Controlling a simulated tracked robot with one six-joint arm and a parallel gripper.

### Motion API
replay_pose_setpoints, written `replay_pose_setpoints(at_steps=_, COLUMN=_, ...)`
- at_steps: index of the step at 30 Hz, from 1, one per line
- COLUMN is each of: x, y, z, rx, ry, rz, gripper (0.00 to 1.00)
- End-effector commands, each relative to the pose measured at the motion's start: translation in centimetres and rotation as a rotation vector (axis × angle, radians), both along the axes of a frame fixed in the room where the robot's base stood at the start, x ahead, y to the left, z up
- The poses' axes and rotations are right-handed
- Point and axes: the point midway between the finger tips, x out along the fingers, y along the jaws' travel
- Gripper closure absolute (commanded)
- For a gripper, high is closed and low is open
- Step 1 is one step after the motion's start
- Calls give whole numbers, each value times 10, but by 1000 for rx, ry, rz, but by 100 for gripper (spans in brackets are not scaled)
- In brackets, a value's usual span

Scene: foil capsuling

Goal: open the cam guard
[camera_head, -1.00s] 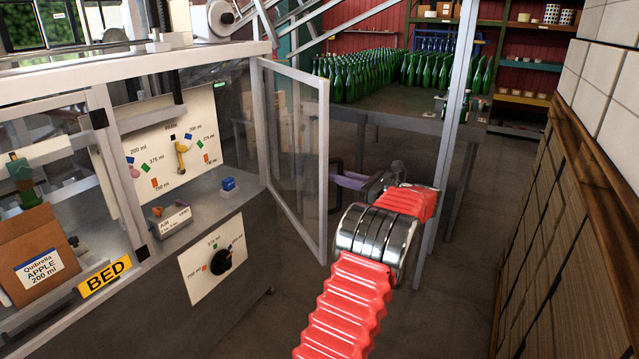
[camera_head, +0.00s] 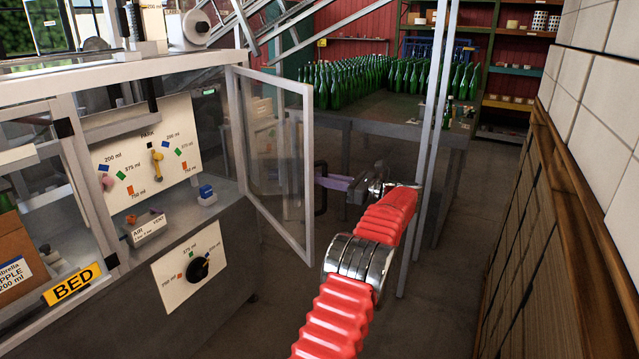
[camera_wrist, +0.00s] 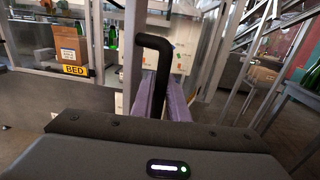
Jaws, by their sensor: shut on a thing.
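The cam guard (camera_head: 307,190) is a clear panel in a grey frame, hinged at its left side on the machine. It stands swung out from the front opening, so the dial panel behind is uncovered. A black bar handle (camera_head: 320,190) is on its outer side. My gripper (camera_head: 345,184), with purple finger pads, is shut on the handle. In the wrist view the dark bent handle (camera_wrist: 156,62) rises between the purple fingers (camera_wrist: 162,100). The exact grip contact is partly hidden there.
Inside the machine is a panel with a yellow lever (camera_head: 156,162); a black knob (camera_head: 198,269) is below. Green bottles (camera_head: 375,82) crowd a table behind. A grey post (camera_head: 424,170) stands close to my arm. A tiled and wooden wall (camera_head: 540,190) bounds the right.

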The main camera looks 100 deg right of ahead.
Motion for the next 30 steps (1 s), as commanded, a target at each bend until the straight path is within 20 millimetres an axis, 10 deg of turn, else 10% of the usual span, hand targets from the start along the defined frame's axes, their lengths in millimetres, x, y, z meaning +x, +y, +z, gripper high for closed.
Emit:
replay_pose_setpoints(at_steps=5, x=0, y=2, z=-1, rx=2, ry=0, rz=6, gripper=100)
replay_pose_setpoints(at_steps=6, x=1, y=2, z=-1, rx=2, ry=0, rz=7, gripper=85)
replay_pose_setpoints(at_steps=13, x=7, y=0, z=-1, rx=1, ry=0, rz=13, gripper=69)
replay_pose_setpoints(at_steps=30, x=-12, y=11, z=-1, rx=1, ry=0, rz=14, gripper=68)
